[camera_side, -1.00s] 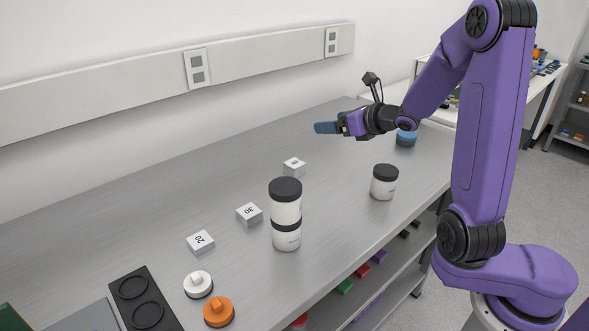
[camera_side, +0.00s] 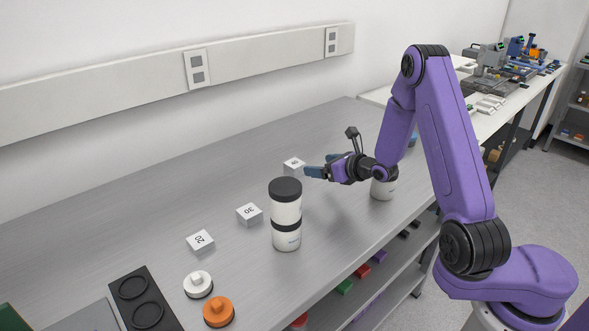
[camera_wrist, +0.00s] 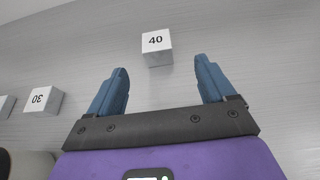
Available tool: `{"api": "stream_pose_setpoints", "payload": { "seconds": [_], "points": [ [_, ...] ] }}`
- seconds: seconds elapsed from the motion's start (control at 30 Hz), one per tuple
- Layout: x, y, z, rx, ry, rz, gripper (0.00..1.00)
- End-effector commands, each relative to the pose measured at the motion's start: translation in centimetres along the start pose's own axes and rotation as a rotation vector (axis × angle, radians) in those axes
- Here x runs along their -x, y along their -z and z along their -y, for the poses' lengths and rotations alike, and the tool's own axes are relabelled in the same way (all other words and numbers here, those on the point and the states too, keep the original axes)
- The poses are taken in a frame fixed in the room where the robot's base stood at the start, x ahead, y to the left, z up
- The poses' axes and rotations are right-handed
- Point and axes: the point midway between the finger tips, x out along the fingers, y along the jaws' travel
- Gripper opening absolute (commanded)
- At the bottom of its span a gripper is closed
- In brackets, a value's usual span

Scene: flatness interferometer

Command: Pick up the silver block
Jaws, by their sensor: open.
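Several small silver-white blocks stand on the grey bench. The block marked 40 (camera_wrist: 156,48) is just beyond my fingertips in the wrist view, roughly centred between them; in the side view it (camera_side: 293,167) sits left of my gripper (camera_side: 316,174). The block marked 30 (camera_side: 249,214) is nearer the front, and it also shows at the left of the wrist view (camera_wrist: 43,101). The block marked 20 (camera_side: 200,242) is further left. In the wrist view my gripper (camera_wrist: 165,82) has its two blue fingers spread apart with nothing between them.
Stacked white jars with black lids (camera_side: 286,215) stand in front of the blocks. Another white jar (camera_side: 383,188) is partly hidden behind my arm. A white knob (camera_side: 198,284), an orange knob (camera_side: 218,311) and a black ring plate (camera_side: 142,300) lie front left. The back left bench is clear.

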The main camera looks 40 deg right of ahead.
Motion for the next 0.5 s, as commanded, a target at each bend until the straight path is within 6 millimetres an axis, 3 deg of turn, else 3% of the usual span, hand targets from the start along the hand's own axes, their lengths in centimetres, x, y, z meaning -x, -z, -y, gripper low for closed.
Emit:
{"api": "stream_pose_setpoints", "payload": {
  "seconds": [0.5],
  "points": [
    [-7.6,0.0,-0.1,0.000,-0.002,-0.001,0.83]
  ]
}}
